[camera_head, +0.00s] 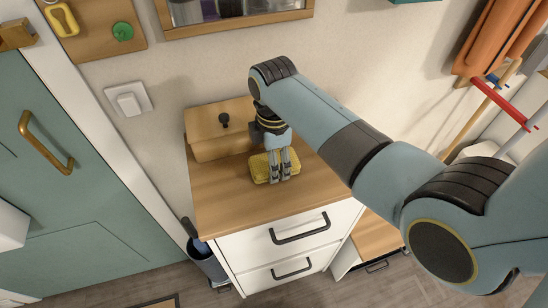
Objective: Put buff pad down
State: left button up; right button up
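The buff pad (259,169), yellow and roughly rectangular, is at the top of the white cabinet with a wooden top (228,207), near the middle of that top. My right gripper (281,177) points down at the pad, with its two fingers close together in front of the pad's right part. The pad shows on both sides of the fingers. I cannot tell whether the fingers grip it, or whether it rests fully on the wood. My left gripper is not in view.
A wooden box with a dark knob (213,130) stands behind the pad against the wall. The front left and right of the cabinet top are bare. A teal door (75,190) is at left, a dark bin (208,262) beside the cabinet, and a red-handled item (500,105) at right.

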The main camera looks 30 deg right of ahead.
jog(key=o, duration=1)
jog(key=shift+o, duration=0.2)
jog(key=shift+r, duration=0.1)
notch_tip(320, 180, up, 12)
jog(key=b, duration=0.1)
